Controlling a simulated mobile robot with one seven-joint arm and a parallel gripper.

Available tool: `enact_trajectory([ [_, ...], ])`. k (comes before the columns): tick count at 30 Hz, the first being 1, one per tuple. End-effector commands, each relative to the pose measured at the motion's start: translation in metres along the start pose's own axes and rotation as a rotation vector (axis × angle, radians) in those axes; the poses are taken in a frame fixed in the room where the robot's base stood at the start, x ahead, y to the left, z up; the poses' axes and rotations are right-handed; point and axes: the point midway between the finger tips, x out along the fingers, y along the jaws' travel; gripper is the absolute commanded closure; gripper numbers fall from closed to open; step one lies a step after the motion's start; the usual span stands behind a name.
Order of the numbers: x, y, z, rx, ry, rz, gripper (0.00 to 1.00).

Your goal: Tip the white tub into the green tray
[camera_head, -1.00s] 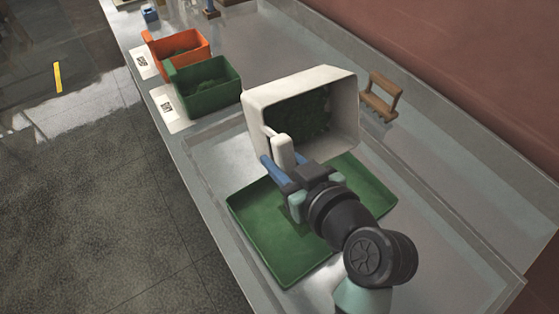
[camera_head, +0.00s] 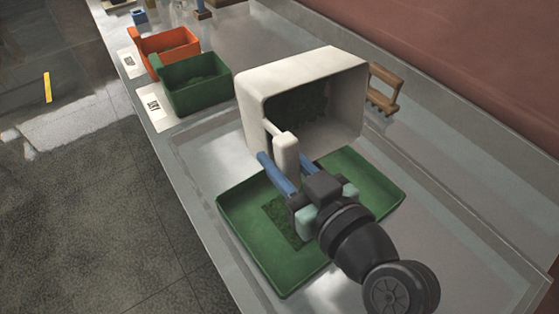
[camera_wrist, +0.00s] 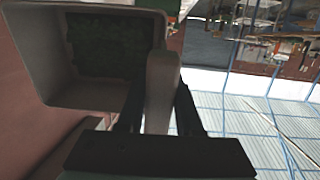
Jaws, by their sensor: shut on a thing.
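The white tub (camera_head: 300,69) is tilted on its side above the green tray, its open mouth facing my arm. Dark green material shows inside it, and it also shows in the wrist view (camera_wrist: 42,85). My gripper (camera_head: 284,170) is shut on the tub's white handle, and the handle stands between the fingers in the wrist view (camera_wrist: 160,85). The green tray (camera_head: 262,262) lies on the bench below the tub. A patch of dark green material (camera_head: 283,218) shows on its floor, partly hidden by my gripper.
A small green bin (camera_head: 196,92) and an orange bin (camera_head: 168,46) stand at the bench's left edge, beside white label cards (camera_head: 155,107). A brown wooden rack (camera_head: 384,89) stands right of the tub. The bench is clear on the right.

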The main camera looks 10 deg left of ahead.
Motion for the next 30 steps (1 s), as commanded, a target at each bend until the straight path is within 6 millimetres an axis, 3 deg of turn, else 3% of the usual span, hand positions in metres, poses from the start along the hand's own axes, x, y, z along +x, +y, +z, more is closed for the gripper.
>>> enact_trajectory([
  [30, -0.009, 0.0, 0.024, -0.002, 0.175, 0.002, 1.0],
])
